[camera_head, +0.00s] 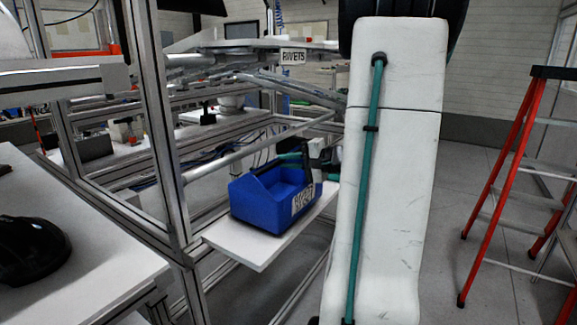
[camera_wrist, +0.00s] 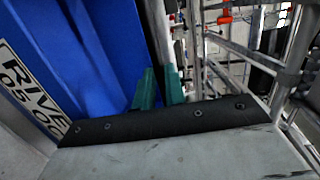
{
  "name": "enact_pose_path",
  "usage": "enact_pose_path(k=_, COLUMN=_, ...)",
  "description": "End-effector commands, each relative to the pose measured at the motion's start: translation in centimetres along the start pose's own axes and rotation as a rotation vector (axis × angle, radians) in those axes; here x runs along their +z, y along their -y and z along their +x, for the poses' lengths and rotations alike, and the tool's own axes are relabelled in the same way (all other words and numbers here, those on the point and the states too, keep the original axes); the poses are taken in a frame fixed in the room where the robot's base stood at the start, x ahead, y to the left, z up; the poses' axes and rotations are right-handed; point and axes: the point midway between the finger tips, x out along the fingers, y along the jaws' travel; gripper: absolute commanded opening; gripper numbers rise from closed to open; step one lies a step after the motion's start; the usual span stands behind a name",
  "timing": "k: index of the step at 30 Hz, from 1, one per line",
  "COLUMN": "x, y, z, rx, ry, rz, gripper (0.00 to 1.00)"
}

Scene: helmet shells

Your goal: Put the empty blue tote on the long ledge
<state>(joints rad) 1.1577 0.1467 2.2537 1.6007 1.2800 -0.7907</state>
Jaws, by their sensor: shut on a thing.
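The blue tote (camera_head: 262,207) is upright over the white ledge (camera_head: 262,246) in the head view and looks to rest on it. No contents show in the visible part of its inside. Its white label faces right. In the wrist view the tote (camera_wrist: 80,45) fills the upper left, with part of a "RIVE…" label. My gripper (camera_head: 293,160) is at the tote's back right top edge. In the wrist view, the green fingertips of my gripper (camera_wrist: 161,90) are closed on the tote's wall. My arm hides the ledge's far right part.
Metal frame posts (camera_head: 158,130) stand left of the ledge, with rails behind and above. A black helmet shell (camera_head: 30,248) lies on a white table (camera_head: 85,265) at left. A red stepladder (camera_head: 508,175) stands at right.

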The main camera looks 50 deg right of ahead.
Motion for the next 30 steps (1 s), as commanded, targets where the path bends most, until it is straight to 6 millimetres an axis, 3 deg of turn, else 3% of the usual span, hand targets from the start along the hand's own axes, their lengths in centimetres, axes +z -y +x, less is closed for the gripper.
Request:
enact_pose_path(k=3, x=-0.2, y=-1.3, z=0.1, rx=-0.001, ry=-0.004, rz=0.001, gripper=0.00)
enact_pose_path(k=13, x=-0.4, y=-1.6, z=0.0, rx=-0.002, ry=-0.007, rz=0.001, gripper=0.00)
enact_pose_path(k=14, x=-0.4, y=-1.6, z=0.0, rx=-0.001, ry=-0.007, rz=0.001, gripper=0.20)
enact_pose_path(k=15, x=-0.5, y=-1.6, z=-0.1, rx=-0.001, ry=-0.008, rz=0.001, gripper=0.31)
enact_pose_path(k=16, x=-0.5, y=-1.6, z=-0.1, rx=-0.001, ry=-0.008, rz=0.001, gripper=0.34)
enact_pose_path(k=26, x=-0.4, y=-1.3, z=-0.2, rx=-0.001, ry=-0.008, rz=-0.001, gripper=0.34)
enact_pose_path(k=30, x=-0.5, y=-1.3, z=-2.1, rx=-0.002, ry=-0.012, rz=0.001, gripper=0.34)
